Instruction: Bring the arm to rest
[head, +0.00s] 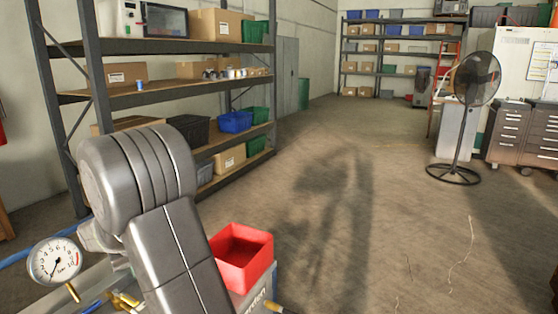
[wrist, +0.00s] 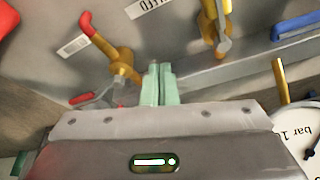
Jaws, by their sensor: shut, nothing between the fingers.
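My gripper (wrist: 160,84) shows in the wrist view, its two pale green fingers side by side and shut with nothing between them. It points toward a grey surface with brass fittings; I cannot tell the exact gap. In the head view my grey arm is folded at the lower left, and my gripper is hidden there. A yellow fitting with a red-tipped handle (wrist: 98,38) is left of the fingers, and another brass fitting (wrist: 215,28) is to their right.
A pressure gauge (head: 54,261) stands left of my arm and a red bin (head: 242,257) right of it. A shelf rack (head: 170,92) with boxes stands behind. A fan (head: 466,115) and a drawer cabinet (head: 508,134) are at the right. The middle floor (head: 390,200) is clear.

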